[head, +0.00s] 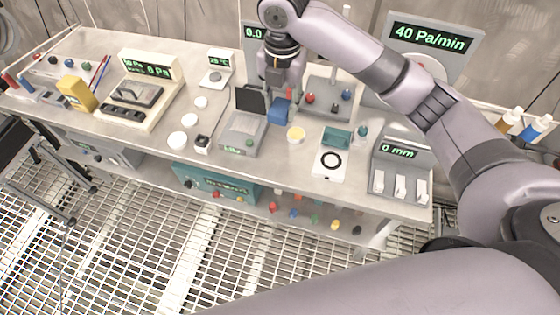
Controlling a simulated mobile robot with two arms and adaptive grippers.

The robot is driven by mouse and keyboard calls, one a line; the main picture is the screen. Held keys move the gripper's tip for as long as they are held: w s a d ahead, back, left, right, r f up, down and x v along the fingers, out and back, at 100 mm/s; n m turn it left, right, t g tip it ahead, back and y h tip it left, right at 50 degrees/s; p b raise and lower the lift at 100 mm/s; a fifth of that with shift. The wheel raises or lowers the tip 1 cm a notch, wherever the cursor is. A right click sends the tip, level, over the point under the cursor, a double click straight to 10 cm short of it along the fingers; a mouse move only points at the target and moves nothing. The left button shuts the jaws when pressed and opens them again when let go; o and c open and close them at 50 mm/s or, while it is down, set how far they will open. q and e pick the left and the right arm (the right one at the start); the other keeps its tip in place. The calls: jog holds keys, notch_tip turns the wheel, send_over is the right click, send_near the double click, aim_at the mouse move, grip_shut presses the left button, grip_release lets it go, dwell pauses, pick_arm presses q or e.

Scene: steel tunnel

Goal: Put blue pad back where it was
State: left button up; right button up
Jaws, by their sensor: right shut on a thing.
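The blue pad (279,111) is a small blue block in the middle of the bench, just right of a grey device with a raised dark lid (242,136). My right gripper (281,97) reaches down from above and is shut on the blue pad. The fingers partly cover the pad. I cannot tell whether the pad touches the bench top. My left gripper is not in view.
The bench (160,142) is crowded. White discs (183,130) lie left. A panel with knobs (328,100) stands behind.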

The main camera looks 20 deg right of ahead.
jog(key=shift+w+f+n, duration=0.1)
jog(key=shift+f+n, duration=0.1)
jog(key=shift+n, duration=0.1)
notch_tip(320, 180, down, 15)
jog(key=shift+r+p, duration=0.2)
jog(key=shift+p, duration=0.8)
notch_tip(320, 180, down, 5)
jog(key=shift+r, duration=0.15)
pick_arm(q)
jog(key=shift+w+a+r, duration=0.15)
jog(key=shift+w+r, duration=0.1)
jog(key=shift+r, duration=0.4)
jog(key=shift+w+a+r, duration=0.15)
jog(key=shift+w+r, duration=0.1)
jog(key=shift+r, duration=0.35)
pick_arm(e)
jog(key=shift+f, duration=0.2)
jog(key=shift+f, duration=0.15)
jog(key=o, duration=1.2)
